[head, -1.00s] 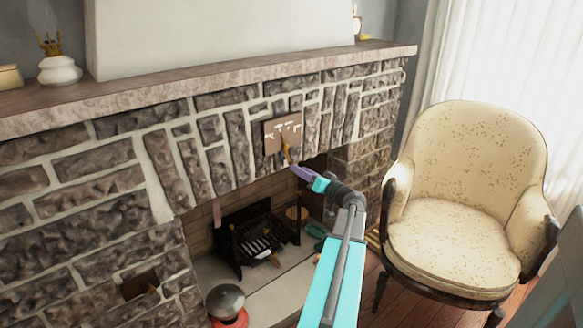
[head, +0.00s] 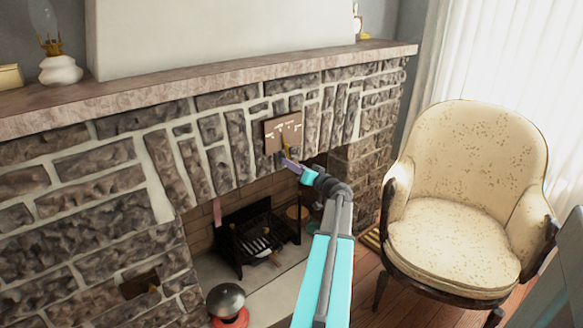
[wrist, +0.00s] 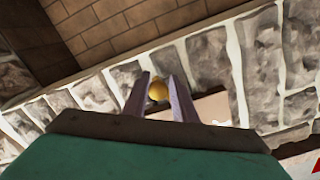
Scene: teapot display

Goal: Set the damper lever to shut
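The damper plate (head: 283,131) is a brown panel with pale markings on the stone above the firebox opening. The markings are too small to read. The damper lever (head: 286,148) hangs down from the plate, tilted slightly to the right at its lower end. My gripper (head: 287,162) is at the lever's lower end, reaching up from the lower right. In the wrist view, the lever's yellow knob (wrist: 158,90) sits between my two purple fingers (wrist: 160,86), which are close in on both sides of it. The plate is partly hidden behind the fingers there.
The mantel shelf (head: 200,88) runs above the plate. A black grate (head: 250,238) stands in the firebox below. A dark round-topped object with a red base (head: 228,317) is at the front. A cream armchair (head: 465,190) stands to the right.

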